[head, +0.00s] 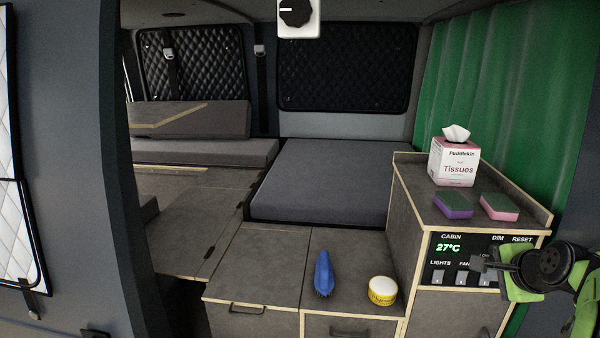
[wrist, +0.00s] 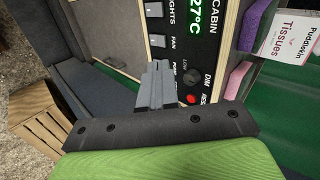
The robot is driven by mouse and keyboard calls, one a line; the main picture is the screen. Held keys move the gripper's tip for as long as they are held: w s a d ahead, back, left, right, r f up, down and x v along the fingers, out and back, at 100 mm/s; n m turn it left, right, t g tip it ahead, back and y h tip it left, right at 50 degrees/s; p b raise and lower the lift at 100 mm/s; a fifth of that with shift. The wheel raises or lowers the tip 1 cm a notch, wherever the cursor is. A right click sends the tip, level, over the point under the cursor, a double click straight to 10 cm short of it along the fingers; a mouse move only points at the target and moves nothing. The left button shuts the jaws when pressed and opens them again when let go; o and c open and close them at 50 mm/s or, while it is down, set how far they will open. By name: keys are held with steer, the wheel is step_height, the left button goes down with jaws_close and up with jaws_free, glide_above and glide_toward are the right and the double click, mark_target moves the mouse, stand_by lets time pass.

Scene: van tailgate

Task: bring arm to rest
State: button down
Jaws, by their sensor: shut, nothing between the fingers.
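My gripper (head: 482,263) is at the right in the head view, in front of the cabin control panel (head: 436,262). Its fingers are shut with nothing between them. In the wrist view the closed grey fingers (wrist: 157,85) point at the panel, close to the dim knob (wrist: 192,78) and the red reset button (wrist: 191,99). I cannot tell whether the fingertips touch the panel. The panel display reads 27°C. My arm and gripper hide the panel's right part in the head view.
A tissue box (head: 454,162), a purple sponge (head: 453,205) and a pink sponge (head: 499,207) sit on the cabinet top. A blue brush (head: 324,273) and a yellow tin (head: 382,291) lie on the lower counter. A wooden crate (wrist: 34,112) shows at left in the wrist view.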

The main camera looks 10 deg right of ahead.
steer(key=s+a+f+n+g+y+b, duration=0.1)
steer(key=s+a+n, duration=0.3)
steer(key=a, duration=0.5)
steer(key=s+a+n, duration=0.2)
steer(key=a+n, duration=0.3)
steer(key=a, duration=0.4)
steer(key=s+a+f+n+g+y+b, duration=0.1)
steer(key=s+a+n, duration=0.3)
steer(key=a, duration=0.6)
steer(key=s+a+f+n+g, duration=0.1)
steer(key=s+a+f+n, duration=0.2)
steer(key=s+n, duration=0.4)
steer(key=shift+s+a+f+y+b, duration=0.3)
steer(key=shift+s+f, duration=0.4)
steer(key=shift+s, duration=0.3)
steer(key=shift+d, duration=0.1)
steer(key=shift+r, duration=0.15)
steer(key=c, duration=1.8)
jaws_free()
